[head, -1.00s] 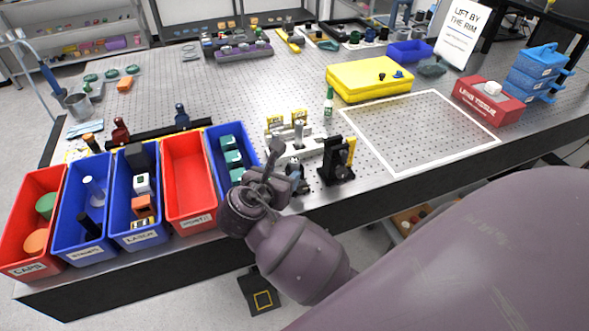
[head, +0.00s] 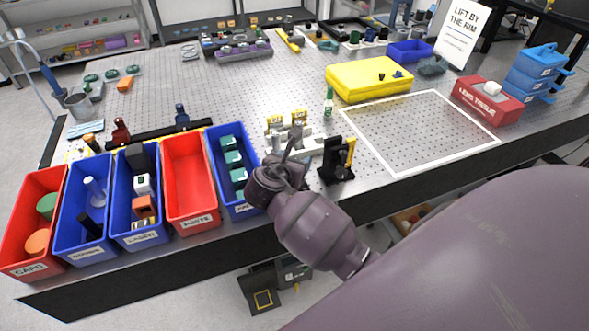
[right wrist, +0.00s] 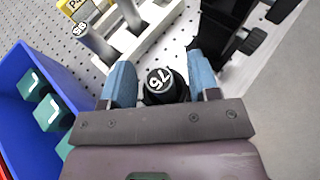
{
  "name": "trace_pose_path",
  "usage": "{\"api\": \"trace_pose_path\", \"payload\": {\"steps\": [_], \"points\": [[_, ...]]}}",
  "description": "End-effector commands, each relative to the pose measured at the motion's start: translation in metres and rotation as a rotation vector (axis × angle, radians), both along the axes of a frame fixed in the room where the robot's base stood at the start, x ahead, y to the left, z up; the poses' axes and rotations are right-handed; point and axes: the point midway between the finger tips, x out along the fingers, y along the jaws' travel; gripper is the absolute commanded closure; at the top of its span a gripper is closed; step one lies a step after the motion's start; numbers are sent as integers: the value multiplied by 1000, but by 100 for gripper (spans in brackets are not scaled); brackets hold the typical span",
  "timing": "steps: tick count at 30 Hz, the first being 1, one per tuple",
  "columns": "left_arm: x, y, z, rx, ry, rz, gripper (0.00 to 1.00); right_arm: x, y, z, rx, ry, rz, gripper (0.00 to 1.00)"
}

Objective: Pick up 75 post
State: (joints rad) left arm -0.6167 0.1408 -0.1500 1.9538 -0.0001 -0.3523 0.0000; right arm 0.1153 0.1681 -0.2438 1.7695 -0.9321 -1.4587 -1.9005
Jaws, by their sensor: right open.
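A post with a black top (right wrist: 165,84) bearing white digits that look like 75 stands between my right gripper's two blue fingers in the right wrist view. My right gripper (right wrist: 162,72) is open, with one finger on each side of that post. Whether either finger touches it I cannot tell. In the head view my right gripper (head: 292,146) is at the pale post rack (head: 312,146), near the table's front edge, and the black-topped post is hidden there. Silver posts (right wrist: 92,40) stand in the rack beside it in the wrist view. My left gripper is not in view.
A black mount (head: 334,165) stands close to the right of the gripper. A blue bin (head: 215,150) with teal-topped parts is close on the left, beside an empty red bin (head: 186,170). Yellow labels (head: 300,115) stand behind the rack. The white-framed area (head: 420,130) is clear.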

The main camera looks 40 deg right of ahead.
Motion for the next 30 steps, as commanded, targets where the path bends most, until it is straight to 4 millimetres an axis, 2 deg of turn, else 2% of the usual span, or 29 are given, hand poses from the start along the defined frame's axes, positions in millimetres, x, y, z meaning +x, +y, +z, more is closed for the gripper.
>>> {"api": "trace_pose_path", "payload": {"steps": [4,12,15,25,30], "points": [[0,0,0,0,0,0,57,0,0,0,0,0,0,46],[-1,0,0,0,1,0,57,0,0,0,0,-1,0,88],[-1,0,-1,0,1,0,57,0,0,0,0,-1,0,100],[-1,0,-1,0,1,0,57,0,0,5,0,-4,0,100],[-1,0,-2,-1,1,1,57,1,0,25,1,-9,0,100]]}}
